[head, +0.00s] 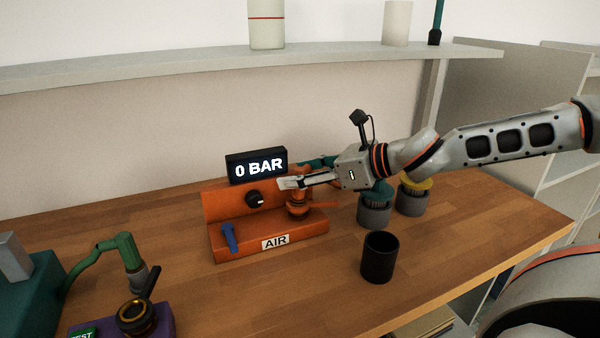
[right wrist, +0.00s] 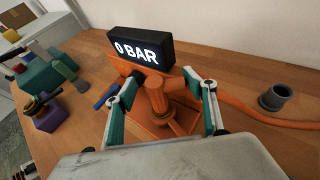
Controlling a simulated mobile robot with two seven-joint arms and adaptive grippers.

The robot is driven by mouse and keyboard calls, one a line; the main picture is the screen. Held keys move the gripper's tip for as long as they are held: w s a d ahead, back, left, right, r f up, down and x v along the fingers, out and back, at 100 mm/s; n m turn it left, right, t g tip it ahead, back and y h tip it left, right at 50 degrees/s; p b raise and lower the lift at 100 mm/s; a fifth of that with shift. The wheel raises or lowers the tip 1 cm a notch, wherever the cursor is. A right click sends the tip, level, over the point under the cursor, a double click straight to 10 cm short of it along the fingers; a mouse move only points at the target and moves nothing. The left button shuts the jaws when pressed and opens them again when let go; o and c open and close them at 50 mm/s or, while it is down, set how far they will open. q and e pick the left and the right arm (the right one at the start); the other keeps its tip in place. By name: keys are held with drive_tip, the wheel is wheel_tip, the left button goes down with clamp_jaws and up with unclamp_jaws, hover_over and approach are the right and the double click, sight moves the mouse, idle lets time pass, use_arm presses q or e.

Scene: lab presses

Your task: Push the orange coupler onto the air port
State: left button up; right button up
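The orange coupler (right wrist: 163,100) stands upright as a thick cylinder over the AIR station; its lower part also shows under the gripper in the head view (head: 298,205). A round collar at its foot sits over the orange station base (head: 240,245). The air port is hidden by the coupler, and I cannot tell whether the coupler is fully seated. My right gripper (right wrist: 168,92) is open, with one finger on each side of the coupler and visible gaps. In the head view its fingers (head: 291,183) reach in from the right. My left gripper is not in view.
A display (head: 256,165) reads 0 BAR. A black knob (head: 254,198) and blue lever (head: 229,237) are on the station. An orange hose (right wrist: 245,109) runs right. A black cup (head: 379,258) and grey containers stand at right. A purple TEST fixture (head: 160,325) stands front left.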

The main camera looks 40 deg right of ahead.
drive_tip(key=shift+s+d+f, duration=0.1)
drive_tip(key=shift+s, duration=0.05)
drive_tip(key=shift+v, duration=1.95)
approach(306, 172)
drive_tip(key=s, duration=0.1)
drive_tip(key=shift+r, duration=0.4)
drive_tip(key=shift+s+f, duration=0.1)
